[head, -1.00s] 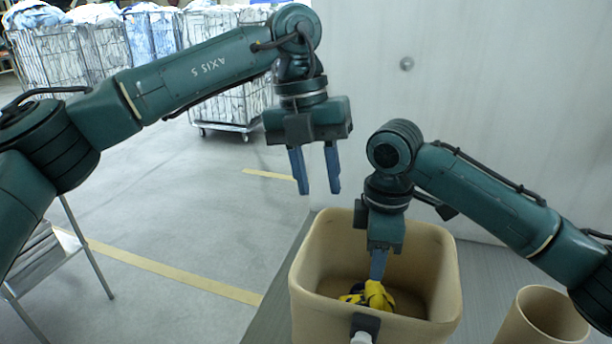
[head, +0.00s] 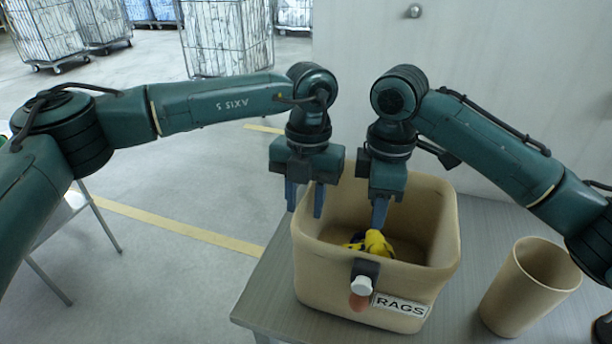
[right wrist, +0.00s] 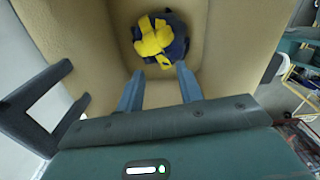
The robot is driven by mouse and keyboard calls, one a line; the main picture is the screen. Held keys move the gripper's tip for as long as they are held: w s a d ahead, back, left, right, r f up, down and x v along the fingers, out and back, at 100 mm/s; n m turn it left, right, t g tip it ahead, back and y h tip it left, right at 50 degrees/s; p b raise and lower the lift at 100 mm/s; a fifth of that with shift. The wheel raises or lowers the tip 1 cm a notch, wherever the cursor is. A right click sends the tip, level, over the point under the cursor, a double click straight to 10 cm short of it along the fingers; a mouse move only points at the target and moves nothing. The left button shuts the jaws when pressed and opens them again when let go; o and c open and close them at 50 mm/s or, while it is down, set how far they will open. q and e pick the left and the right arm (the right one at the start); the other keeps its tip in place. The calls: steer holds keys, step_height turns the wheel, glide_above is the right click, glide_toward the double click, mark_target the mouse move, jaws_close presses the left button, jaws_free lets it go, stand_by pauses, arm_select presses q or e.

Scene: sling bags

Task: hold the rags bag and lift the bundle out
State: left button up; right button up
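The rags bag (head: 440,262) is a tan, open-topped bin with a "RAGS" label (head: 400,304) on its front, standing upright on a grey table. The bundle, yellow and dark blue (head: 376,243), lies inside on its bottom; the right wrist view shows it from above (right wrist: 160,40). My right gripper (head: 379,228) reaches down into the bag above the bundle. Its two fingers (right wrist: 160,70) are apart and empty, with the bundle just beyond their tips. My left gripper (head: 305,213) is open at the bag's left rim; I cannot tell whether it touches.
A tan, empty-looking cup-shaped bin (head: 530,285) stands right of the bag on the table (head: 270,305). A dark clip with a white knob (head: 362,285) sits on the bag's front. A pale wall (head: 480,80) is behind. Wire cages (head: 228,38) stand far back.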

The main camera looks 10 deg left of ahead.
arm_select(q)
steer(key=shift+s+f, duration=0.1)
steer(key=shift+f, duration=0.4)
jaws_close()
stand_by(0.8)
